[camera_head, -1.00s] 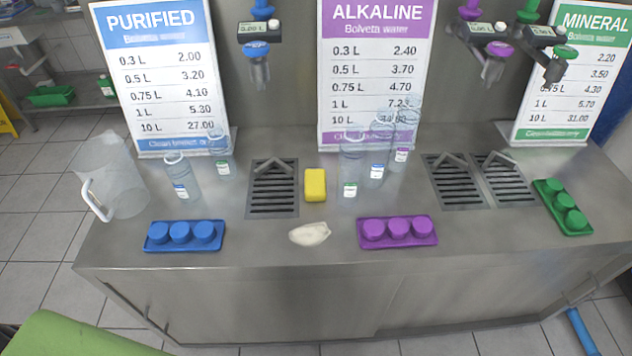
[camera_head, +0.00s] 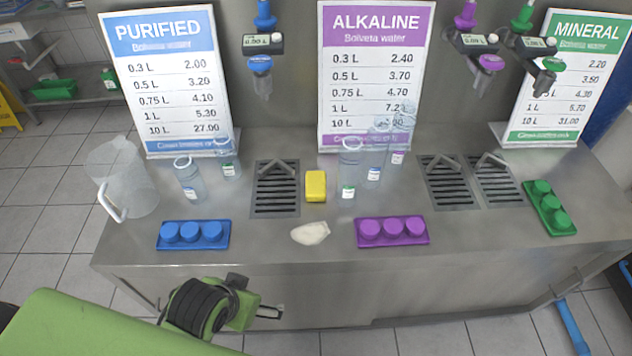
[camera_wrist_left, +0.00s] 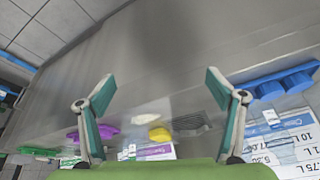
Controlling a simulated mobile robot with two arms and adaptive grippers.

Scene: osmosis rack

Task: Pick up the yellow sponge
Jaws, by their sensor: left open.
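The yellow sponge (camera_head: 316,186) lies on the steel counter between a drain grate and the clear bottles. It also shows small in the left wrist view (camera_wrist_left: 160,134), between the two fingers and well beyond them. My left gripper (camera_head: 272,312) is low in front of the counter, below and left of the sponge and apart from it. In the left wrist view the left gripper (camera_wrist_left: 159,82) has its fingers spread wide with nothing between them. My right gripper is in neither view.
A white cloth (camera_head: 311,233) lies just in front of the sponge. Blue caps (camera_head: 194,234) and purple caps (camera_head: 392,231) sit in trays along the front edge. Clear bottles (camera_head: 349,170) stand close right of the sponge; a drain grate (camera_head: 275,190) is left. A clear jug (camera_head: 122,180) stands far left.

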